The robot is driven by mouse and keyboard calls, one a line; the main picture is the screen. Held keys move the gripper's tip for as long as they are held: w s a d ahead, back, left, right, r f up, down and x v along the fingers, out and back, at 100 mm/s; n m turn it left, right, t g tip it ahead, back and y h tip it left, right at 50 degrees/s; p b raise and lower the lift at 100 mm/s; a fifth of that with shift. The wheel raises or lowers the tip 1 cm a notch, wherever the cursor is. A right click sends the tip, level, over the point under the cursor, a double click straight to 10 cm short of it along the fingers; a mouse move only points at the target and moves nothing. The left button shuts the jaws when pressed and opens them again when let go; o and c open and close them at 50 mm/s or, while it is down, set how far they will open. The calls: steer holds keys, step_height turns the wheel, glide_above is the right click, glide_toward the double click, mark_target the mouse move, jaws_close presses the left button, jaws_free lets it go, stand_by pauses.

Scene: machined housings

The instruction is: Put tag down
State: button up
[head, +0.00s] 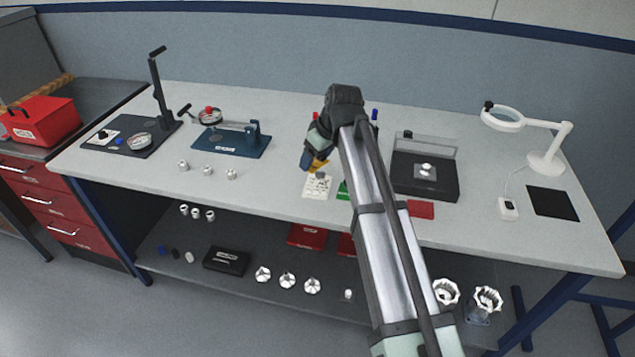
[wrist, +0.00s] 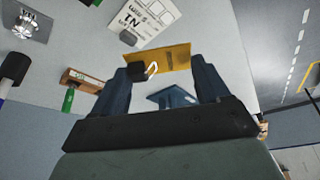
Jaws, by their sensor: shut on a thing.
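My gripper (head: 309,161) is over the middle of the bench. In the wrist view my gripper (wrist: 163,68) is shut on a yellow-orange tag (wrist: 174,57), which spans between the two dark fingers. A small dark piece with a pale loop shows at the tag's left end. In the head view the tag (head: 320,165) shows partly beside the fingers, just behind a white printed card (head: 315,190). The card also shows in the wrist view (wrist: 128,22), with the letters "IN" and a small grey part on it. I cannot tell how far the tag is above the bench.
A green card (head: 343,190) and a red card (head: 421,209) lie near the front edge. A dark fixture tray (head: 430,188) stands right of my arm. A blue gauge stand (head: 230,143) and small metal housings (head: 207,171) are to the left. My arm hides part of the bench.

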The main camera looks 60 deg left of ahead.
mark_target(315, 187)
steer(key=m, duration=0.1)
steer(key=m+t, duration=0.1)
steer(key=shift+w+a+r+m, duration=0.1)
steer(key=shift+w+a+m, duration=0.15)
steer(key=shift+a+m, duration=0.05)
steer(key=shift+m, duration=0.3)
step_height(315, 187, down, 10)
stand_by(0.4)
steer(key=o, duration=1)
steer(key=v, duration=1.2)
steer(key=shift+s, duration=0.1)
